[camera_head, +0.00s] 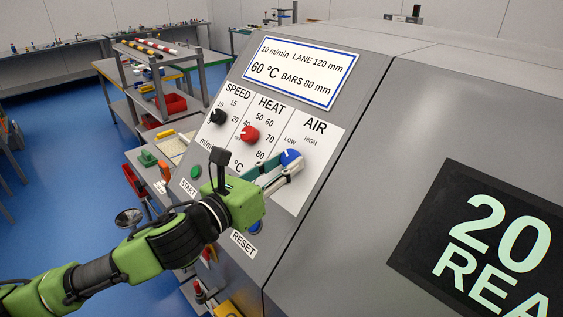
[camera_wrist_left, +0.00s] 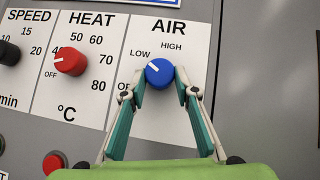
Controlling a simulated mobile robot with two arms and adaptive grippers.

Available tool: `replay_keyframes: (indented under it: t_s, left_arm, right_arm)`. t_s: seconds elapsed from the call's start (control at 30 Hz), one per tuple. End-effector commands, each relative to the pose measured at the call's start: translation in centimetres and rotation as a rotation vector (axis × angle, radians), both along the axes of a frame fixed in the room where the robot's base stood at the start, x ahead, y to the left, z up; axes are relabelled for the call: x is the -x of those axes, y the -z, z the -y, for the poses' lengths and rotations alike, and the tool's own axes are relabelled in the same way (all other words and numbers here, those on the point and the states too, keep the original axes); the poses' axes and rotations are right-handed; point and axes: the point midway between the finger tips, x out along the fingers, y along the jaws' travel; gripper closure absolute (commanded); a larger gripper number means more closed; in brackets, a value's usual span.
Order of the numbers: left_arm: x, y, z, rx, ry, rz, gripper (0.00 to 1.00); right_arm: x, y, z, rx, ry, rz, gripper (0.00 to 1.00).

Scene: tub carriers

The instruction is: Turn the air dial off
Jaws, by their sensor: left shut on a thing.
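The blue air dial (camera_head: 291,156) is on the sloped grey panel, under the AIR label. It also shows in the left wrist view (camera_wrist_left: 159,72), where its white mark points up and left, toward LOW. The OFF label is at the lower left, partly hidden by a finger. My left gripper (camera_head: 287,165) has its two fingertips on either side of the dial and is shut on it; it also shows in the left wrist view (camera_wrist_left: 160,80). My right gripper is not in view.
The red heat dial (camera_head: 249,135) and black speed dial (camera_head: 218,116) are left of the air dial. A green start button (camera_head: 195,172) and a blue reset button (camera_head: 256,227) are lower on the panel. A dark display (camera_head: 430,225) is on the right. Shelves (camera_head: 150,90) stand behind.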

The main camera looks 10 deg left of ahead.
Motion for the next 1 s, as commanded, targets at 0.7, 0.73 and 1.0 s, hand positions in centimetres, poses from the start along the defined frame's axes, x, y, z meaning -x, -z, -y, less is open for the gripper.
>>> replay_keyframes:
  t_s: [0.7,0.73,1.0]
  left_arm:
    - [0.2,-0.5,1.4,0.405,-0.425,-0.267,0.93]
    - [0.2,-0.6,1.4,0.42,-0.441,-0.277,0.93]
    - [0.2,-0.7,1.6,0.52,-0.553,-0.346,0.93]
  right_arm:
    - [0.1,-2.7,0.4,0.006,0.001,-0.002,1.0]
    - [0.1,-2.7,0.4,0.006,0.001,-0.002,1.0]
    - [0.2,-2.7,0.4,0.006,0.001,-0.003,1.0]
